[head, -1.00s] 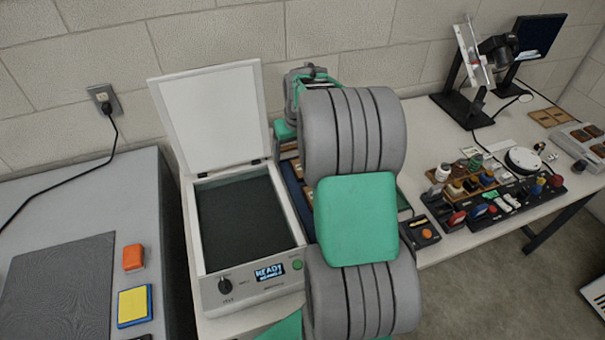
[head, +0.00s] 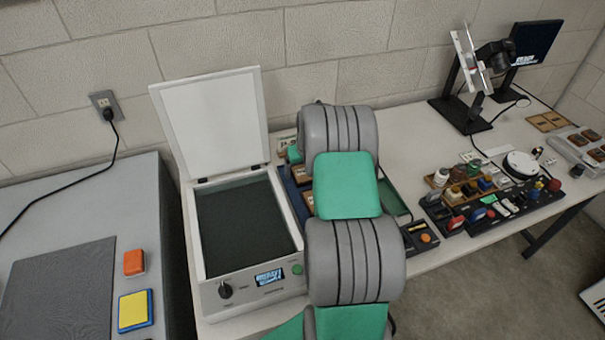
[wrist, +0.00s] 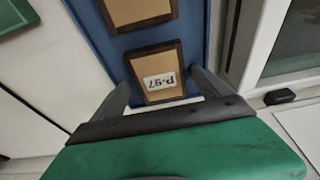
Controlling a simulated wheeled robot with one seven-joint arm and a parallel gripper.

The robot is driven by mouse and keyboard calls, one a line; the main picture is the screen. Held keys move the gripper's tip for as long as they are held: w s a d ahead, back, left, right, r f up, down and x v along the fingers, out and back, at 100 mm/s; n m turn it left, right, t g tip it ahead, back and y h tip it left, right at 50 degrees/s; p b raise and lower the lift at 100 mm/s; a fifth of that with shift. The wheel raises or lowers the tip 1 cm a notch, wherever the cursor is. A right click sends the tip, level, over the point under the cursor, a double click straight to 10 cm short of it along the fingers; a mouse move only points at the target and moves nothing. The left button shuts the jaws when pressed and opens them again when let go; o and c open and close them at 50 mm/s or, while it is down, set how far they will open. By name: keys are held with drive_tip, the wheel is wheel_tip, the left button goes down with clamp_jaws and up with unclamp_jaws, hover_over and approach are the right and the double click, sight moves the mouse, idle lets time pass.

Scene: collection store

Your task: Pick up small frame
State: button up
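In the wrist view a small brown-edged frame (wrist: 158,84) with a tan panel and an upside-down label, apparently "P-97", lies in a blue tray (wrist: 113,48). A second similar frame (wrist: 138,10) lies beyond it, cut off by the top edge. My gripper (wrist: 161,86) is open, with one finger on each side of the labelled frame. I cannot tell whether the fingers touch it. In the head view my arm hides the gripper and much of the tray; parts of the framed pieces (head: 301,174) show beside the white box.
A white lidded box (head: 247,225) with its lid up and a lit display stands directly left of the tray. A small dark box with an orange button (head: 421,238) and racks of small items (head: 490,200) lie to the right.

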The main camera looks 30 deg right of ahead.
drive_tip(key=c, duration=1.2)
drive_tip(key=shift+c, duration=0.6)
drive_tip(key=shift+r, duration=0.15)
